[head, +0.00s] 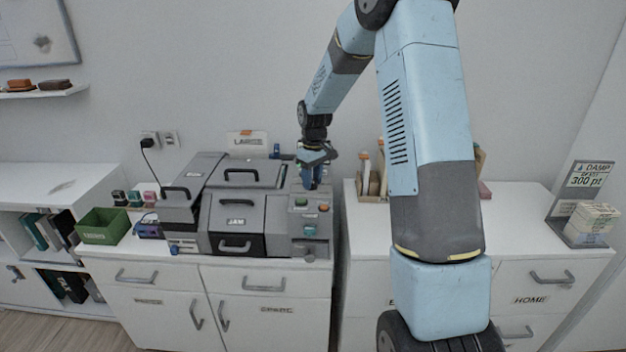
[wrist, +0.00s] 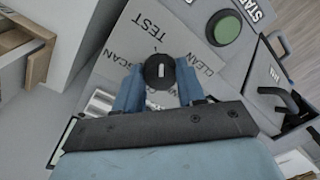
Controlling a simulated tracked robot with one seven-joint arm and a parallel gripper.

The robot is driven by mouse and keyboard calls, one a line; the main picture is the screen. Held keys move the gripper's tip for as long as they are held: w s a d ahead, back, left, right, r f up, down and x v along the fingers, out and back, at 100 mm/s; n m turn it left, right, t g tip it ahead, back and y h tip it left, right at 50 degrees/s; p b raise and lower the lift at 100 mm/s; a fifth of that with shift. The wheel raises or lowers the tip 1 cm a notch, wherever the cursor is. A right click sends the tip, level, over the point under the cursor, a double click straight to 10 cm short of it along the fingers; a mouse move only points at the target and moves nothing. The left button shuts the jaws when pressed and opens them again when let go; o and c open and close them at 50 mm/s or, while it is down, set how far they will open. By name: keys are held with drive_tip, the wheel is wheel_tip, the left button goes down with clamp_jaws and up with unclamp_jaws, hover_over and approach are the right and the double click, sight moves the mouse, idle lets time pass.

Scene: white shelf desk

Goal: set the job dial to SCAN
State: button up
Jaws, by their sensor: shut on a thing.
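The job dial (wrist: 159,71) is a dark round knob with a short white mark, seen from above in the wrist view. It sits on a grey label plate (wrist: 185,32) reading TEST, SCAN and CLEAN; another label at lower right is partly covered. The white mark runs roughly up and down in the picture; I cannot tell for sure which word it points to. My gripper (wrist: 160,88) has its blue fingers on either side of the dial, shut on it. In the head view my gripper (head: 312,178) reaches down at the machine's right back and hides the dial.
A green button (wrist: 227,28) by a START label is close to the dial. The grey machine (head: 237,213) has several handled lids and more controls at its front right (head: 310,231). A green bin (head: 103,226) stands left. A wooden organizer (wrist: 25,45) stands nearby.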

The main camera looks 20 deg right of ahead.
drive_tip(key=n, duration=0.7)
drive_tip(key=shift+f, duration=0.1)
drive_tip(key=n, duration=0.4)
drive_tip(key=shift+n+h, duration=0.3)
drive_tip(key=shift+n, duration=1.8)
drive_tip(key=shift+w, duration=0.1)
drive_tip(key=o, duration=1)
drive_tip(key=shift+o, duration=0.2)
